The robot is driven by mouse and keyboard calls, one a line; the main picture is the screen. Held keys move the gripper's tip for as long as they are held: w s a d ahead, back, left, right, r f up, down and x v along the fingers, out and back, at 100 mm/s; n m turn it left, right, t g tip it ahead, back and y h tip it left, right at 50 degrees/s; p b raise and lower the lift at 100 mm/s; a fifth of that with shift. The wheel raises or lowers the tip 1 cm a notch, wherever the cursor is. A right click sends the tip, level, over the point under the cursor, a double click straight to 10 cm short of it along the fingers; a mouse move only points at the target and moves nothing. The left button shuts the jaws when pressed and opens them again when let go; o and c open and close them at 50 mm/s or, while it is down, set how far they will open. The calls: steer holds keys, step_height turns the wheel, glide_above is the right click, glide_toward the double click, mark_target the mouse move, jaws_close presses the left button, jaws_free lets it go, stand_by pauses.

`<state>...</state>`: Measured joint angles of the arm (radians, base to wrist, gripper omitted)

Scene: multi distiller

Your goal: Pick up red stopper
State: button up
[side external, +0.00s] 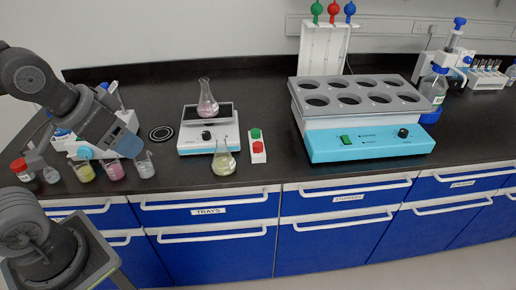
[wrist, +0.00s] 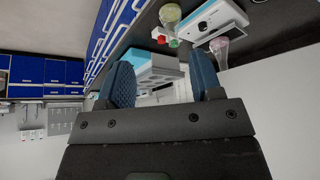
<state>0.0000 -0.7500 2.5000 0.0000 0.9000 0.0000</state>
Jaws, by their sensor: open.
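The red stopper (side external: 333,9) sits on top of a white stand (side external: 324,45) at the back of the bench, between a green stopper (side external: 317,9) and a blue stopper (side external: 350,9). My gripper (side external: 130,146) is at the left of the bench, above the beakers and far from the stopper. In the wrist view my gripper (wrist: 162,80) shows two blue fingers spread apart with nothing held between them. I cannot make out the red stopper in the wrist view.
A water bath (side external: 368,146) with several round holes stands in front of the stand. A stirrer plate (side external: 208,145) carries a flask (side external: 207,98); another flask (side external: 223,158) and a button box (side external: 257,151) stand nearby. Beakers (side external: 145,167) line the left front edge.

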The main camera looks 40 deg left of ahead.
steer(key=w+r+n+g, duration=0.2)
steer(key=w+r+n, duration=0.2)
steer(key=w, duration=0.5)
steer(key=n+g+y, duration=0.3)
steer(key=n, duration=0.9)
glide_above(258, 144)
steer(key=d, duration=0.2)
steer(key=f, duration=2)
steer(key=shift+s+f, duration=0.2)
steer(key=shift+f, duration=0.1)
steer(key=shift+a+x, duration=0.2)
steer(key=shift+x, duration=2.5)
steer(key=shift+r, duration=0.1)
